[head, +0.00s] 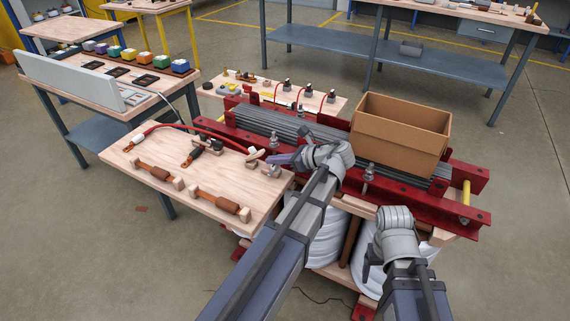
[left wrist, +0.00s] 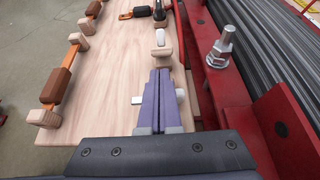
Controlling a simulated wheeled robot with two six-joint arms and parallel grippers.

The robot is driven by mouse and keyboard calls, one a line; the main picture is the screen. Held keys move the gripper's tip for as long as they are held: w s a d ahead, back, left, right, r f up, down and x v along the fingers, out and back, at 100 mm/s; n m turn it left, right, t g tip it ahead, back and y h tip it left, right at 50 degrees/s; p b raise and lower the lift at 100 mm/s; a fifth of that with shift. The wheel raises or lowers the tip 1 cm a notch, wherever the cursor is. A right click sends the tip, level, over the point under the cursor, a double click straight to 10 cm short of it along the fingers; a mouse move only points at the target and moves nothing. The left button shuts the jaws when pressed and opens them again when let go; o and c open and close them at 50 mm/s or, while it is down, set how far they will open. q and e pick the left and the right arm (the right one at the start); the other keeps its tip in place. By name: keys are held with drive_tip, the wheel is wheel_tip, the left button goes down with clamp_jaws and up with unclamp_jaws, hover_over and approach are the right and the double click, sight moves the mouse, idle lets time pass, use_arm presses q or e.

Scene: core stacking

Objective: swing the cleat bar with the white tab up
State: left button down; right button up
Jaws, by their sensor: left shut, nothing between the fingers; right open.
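My left gripper (head: 270,160) is shut and empty, low over the right end of the wooden board (head: 215,205). Its purple fingers also show in the left wrist view (left wrist: 160,78), closed together. A small wooden piece (left wrist: 162,53) stands just beyond the fingertips, with a white-topped part (left wrist: 160,38) behind it. Pale ends of another piece (left wrist: 137,100) show on both sides of the fingers, which hide its middle. I cannot tell which is the cleat bar's white tab, nor whether the fingers touch it. My right gripper (head: 368,268) is at the lower right, away from the board.
Brown-handled bars (head: 155,170) on wooden blocks lie along the board's left side. A red frame (head: 415,205) holding grey strips runs beside the board, with an upright metal bolt (left wrist: 220,48) close to my left gripper. A cardboard box (head: 400,135) sits on the strips.

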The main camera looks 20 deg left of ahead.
sight(253, 152)
use_arm(q)
drive_tip(key=shift+b+x, duration=0.4)
drive_tip(key=shift+x, duration=1.05)
